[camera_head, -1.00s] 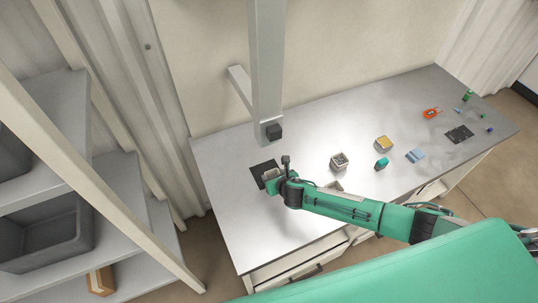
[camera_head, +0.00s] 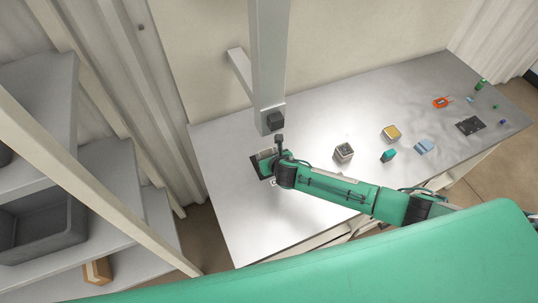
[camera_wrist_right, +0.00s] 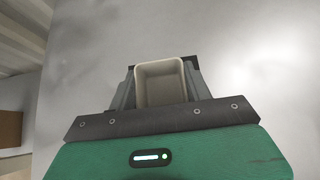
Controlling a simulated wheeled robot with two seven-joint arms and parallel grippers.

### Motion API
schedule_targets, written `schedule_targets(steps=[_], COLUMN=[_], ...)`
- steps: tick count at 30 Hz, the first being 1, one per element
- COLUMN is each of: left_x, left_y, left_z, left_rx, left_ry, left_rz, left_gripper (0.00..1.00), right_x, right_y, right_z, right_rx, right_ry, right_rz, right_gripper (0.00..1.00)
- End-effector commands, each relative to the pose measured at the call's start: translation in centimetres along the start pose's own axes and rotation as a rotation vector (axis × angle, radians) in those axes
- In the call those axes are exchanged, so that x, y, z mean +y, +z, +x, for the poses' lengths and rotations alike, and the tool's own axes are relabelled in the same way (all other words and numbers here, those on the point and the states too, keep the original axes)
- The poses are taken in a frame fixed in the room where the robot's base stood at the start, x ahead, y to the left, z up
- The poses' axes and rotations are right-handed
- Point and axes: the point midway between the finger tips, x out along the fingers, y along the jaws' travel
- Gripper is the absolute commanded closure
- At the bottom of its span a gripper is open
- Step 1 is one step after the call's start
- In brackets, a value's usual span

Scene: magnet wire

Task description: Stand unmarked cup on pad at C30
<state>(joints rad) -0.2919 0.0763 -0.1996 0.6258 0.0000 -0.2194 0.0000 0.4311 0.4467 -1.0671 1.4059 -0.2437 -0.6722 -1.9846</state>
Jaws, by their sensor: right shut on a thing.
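My right gripper (camera_head: 269,159) is shut on a pale, hollow, square-mouthed cup (camera_wrist_right: 160,84). The cup sits between the two fingers in the right wrist view, its open mouth facing the camera. A dark square pad (camera_head: 257,169) lies on the left part of the table, partly hidden by the gripper. The cup is over or on the pad; I cannot tell whether it touches. A small mark, too small to read, shows just in front of the pad. My left gripper is not in view.
On the grey table (camera_head: 235,215) stand another square cup (camera_head: 343,152), a yellow-topped box (camera_head: 391,133), a teal block (camera_head: 388,156) and a blue item (camera_head: 425,146). A dark plate (camera_head: 470,125) and orange tool (camera_head: 442,102) lie right. A pale post (camera_head: 268,60) rises behind the pad.

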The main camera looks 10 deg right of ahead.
Motion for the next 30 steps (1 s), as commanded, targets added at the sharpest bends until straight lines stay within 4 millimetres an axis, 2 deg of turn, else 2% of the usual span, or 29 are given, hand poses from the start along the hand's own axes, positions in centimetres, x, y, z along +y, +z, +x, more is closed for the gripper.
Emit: schedule_targets(steps=[2,3,6,19,23,30], left_x=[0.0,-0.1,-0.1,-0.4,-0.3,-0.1], left_y=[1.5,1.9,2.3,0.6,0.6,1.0], left_z=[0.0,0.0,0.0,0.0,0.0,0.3], left_rx=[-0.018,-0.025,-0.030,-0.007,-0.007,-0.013], left_ry=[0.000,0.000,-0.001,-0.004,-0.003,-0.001], left_rz=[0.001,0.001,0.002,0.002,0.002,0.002], left_gripper=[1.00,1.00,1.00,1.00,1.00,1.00], right_x=[0.0,0.0,0.0,0.0,-0.1,-0.1], right_y=[-0.2,-0.2,-0.2,-0.1,-0.1,-0.1], right_z=[0.1,0.2,0.1,-0.5,-2.0,-6.0], right_rx=[0.000,0.000,0.000,0.000,-0.001,0.000], right_ry=[0.000,-0.001,0.000,0.001,0.001,0.001], right_rz=[0.000,0.000,0.000,-0.001,-0.001,-0.001], right_gripper=[0.75,0.48,0.28,0.28,0.28,0.28])
